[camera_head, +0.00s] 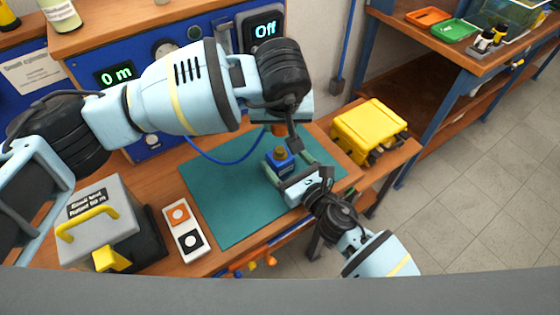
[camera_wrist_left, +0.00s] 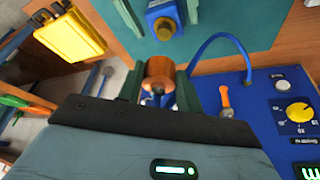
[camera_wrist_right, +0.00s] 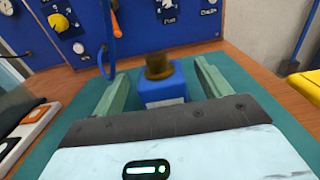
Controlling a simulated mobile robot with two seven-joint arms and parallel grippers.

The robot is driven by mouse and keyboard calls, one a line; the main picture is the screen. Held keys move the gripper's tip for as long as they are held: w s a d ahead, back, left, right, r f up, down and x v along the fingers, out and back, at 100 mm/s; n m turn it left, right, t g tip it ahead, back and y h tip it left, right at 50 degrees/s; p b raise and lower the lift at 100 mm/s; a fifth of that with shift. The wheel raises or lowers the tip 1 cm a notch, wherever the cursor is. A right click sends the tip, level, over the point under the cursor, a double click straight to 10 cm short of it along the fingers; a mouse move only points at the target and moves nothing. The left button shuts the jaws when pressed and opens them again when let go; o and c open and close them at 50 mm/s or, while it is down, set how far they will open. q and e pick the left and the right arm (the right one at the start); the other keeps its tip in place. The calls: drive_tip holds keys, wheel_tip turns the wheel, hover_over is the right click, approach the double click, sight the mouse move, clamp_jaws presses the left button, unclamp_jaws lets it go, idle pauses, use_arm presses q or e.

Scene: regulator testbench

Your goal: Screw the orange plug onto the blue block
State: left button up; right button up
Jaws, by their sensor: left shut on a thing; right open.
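The blue block (camera_head: 279,161) stands on the green mat with a brass fitting on its top. It also shows in the right wrist view (camera_wrist_right: 163,92) and in the left wrist view (camera_wrist_left: 163,15). My left gripper (camera_head: 279,127) is shut on the orange plug (camera_wrist_left: 160,70). In the head view the plug is mostly hidden, just above the block's brass fitting and apart from it. My right gripper (camera_wrist_right: 160,80) is low at the mat, open, with one finger on each side of the block. The fingers look apart from the block.
The green mat (camera_head: 225,205) is mostly clear. A blue hose (camera_head: 225,160) curves from the blue panel (camera_head: 195,35) behind. A yellow case (camera_head: 368,128) stands at right. A white tray with orange and black rings (camera_head: 186,232) and a grey box (camera_head: 100,215) stand at left.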

drive_tip(key=shift+x, duration=1)
drive_tip(key=shift+c, duration=0.3)
drive_tip(key=c, duration=1.4)
use_arm(q)
hover_over(280, 150)
drive_tip(key=s, duration=0.1)
drive_tip(key=shift+f, duration=2.45)
drive_tip(key=shift+f, duration=0.95)
drive_tip(key=shift+f, duration=0.55)
